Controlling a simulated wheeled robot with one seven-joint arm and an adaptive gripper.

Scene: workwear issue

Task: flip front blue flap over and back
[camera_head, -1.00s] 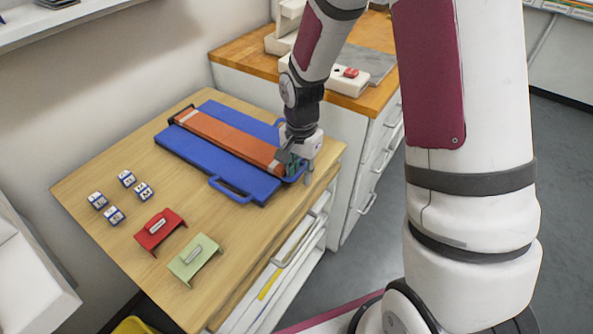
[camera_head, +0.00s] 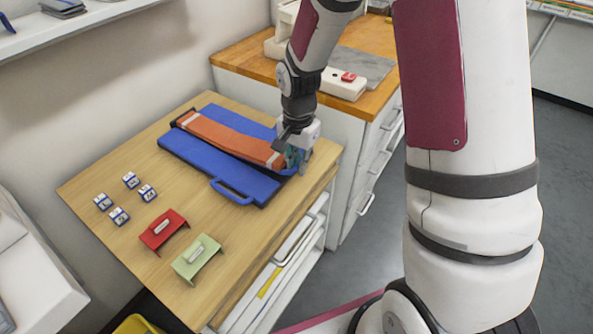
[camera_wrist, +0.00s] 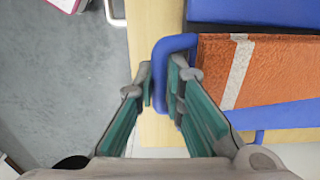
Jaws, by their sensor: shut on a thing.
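The blue folding board lies on the wooden table with a narrow folded orange garment (camera_head: 225,138) along its middle. The front blue flap (camera_head: 210,172) lies flat, with its loop handle (camera_head: 232,192) toward the table's front edge; the handle also shows in the wrist view (camera_wrist: 258,137). My gripper (camera_head: 296,158) is at the board's right end. In the wrist view my gripper (camera_wrist: 162,76) is shut on a different blue loop handle (camera_wrist: 170,48), at the silver-striped end of the garment. That end looks raised and tilted. The fingers partly hide this handle.
Several blue-and-white cubes (camera_head: 131,181), a red stand (camera_head: 164,229) and a green stand (camera_head: 197,259) are on the left and front of the table (camera_head: 95,182). A wood-topped cabinet (camera_head: 235,47) stands behind. Open floor lies to the right.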

